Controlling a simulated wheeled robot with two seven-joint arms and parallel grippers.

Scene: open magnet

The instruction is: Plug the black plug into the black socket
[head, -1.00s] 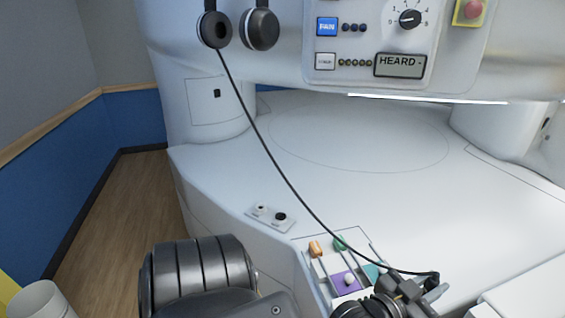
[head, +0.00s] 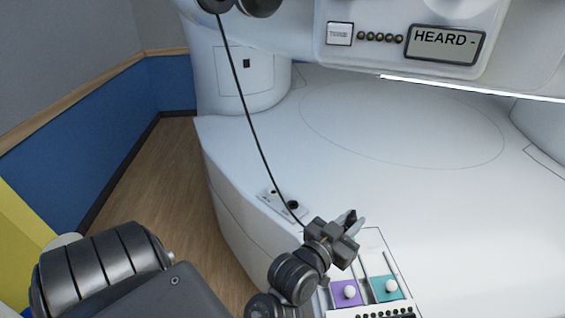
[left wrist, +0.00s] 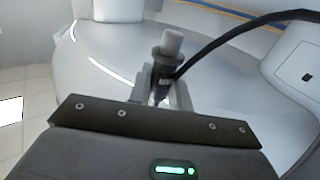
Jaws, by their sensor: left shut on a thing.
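My left gripper (head: 350,226) is shut on the black plug (left wrist: 162,75), which shows between the fingers in the left wrist view with a pale grey tip and its cable leaving to the right. In the head view the plug is mostly hidden by the gripper. The black socket (head: 293,205) is a dark round hole on a small light plate at the console's left edge, with a white socket (head: 273,192) beside it. The gripper is to the right of and nearer than this plate, apart from it. My right gripper is not in view.
The black cable (head: 250,120) runs from the headphones (head: 215,4) at the top down to the gripper. Purple (head: 346,293) and teal (head: 389,288) slider controls lie just below the gripper. The white bed surface (head: 400,130) behind is clear.

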